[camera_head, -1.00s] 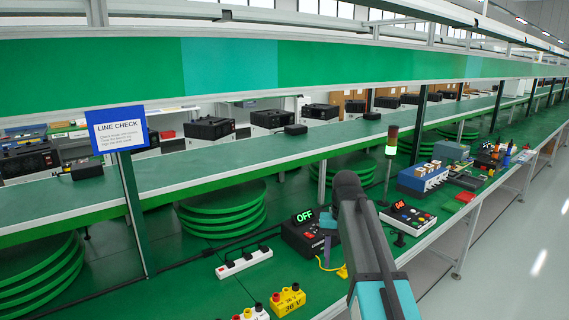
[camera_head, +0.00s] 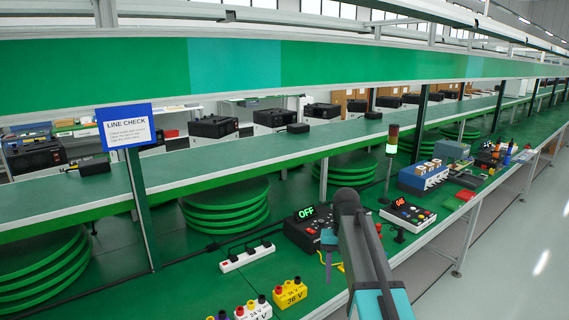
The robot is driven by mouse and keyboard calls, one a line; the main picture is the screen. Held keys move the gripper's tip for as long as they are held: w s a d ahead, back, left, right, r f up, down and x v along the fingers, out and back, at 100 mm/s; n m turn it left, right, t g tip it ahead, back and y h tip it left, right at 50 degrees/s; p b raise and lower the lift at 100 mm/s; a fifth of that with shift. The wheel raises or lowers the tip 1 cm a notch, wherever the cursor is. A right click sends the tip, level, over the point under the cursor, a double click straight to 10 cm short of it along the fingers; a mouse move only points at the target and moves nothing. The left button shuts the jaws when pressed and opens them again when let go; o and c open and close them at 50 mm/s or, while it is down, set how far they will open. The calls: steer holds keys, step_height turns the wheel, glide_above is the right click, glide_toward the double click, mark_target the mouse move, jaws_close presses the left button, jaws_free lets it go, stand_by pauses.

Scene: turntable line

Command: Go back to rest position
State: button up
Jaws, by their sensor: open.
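My arm (camera_head: 365,250) rises from the bottom right of the picture, grey with teal parts, its dark rounded joint (camera_head: 347,202) at the top. Behind the arm, a black device with a green OFF display (camera_head: 304,213) stands on the green bench and is partly covered by the arm. A yellow 36 V block (camera_head: 290,293) and a white 24 V block (camera_head: 254,311) with coloured knobs sit at the bottom.
A white power strip (camera_head: 247,257) lies left of the black device. A LINE CHECK sign (camera_head: 126,127) is on a post at left.

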steer(key=s+f+m+g, duration=0.1)
steer(key=s+f+g, duration=0.1)
steer(key=s+f, duration=0.6)
steer(key=s+f+m+g, duration=0.1)
steer(key=s+f, duration=0.2)
steer(key=f, duration=0.8)
steer(key=s+f+m+g, duration=0.1)
steer(key=s+f+g, duration=0.1)
steer(key=s+f, duration=0.6)
steer(key=s+f+m, duration=2)
steer(key=s+m, duration=0.2)
steer(key=m, duration=0.9)
steer(key=shift+s+f, duration=0.15)
steer(key=shift+s, duration=0.05)
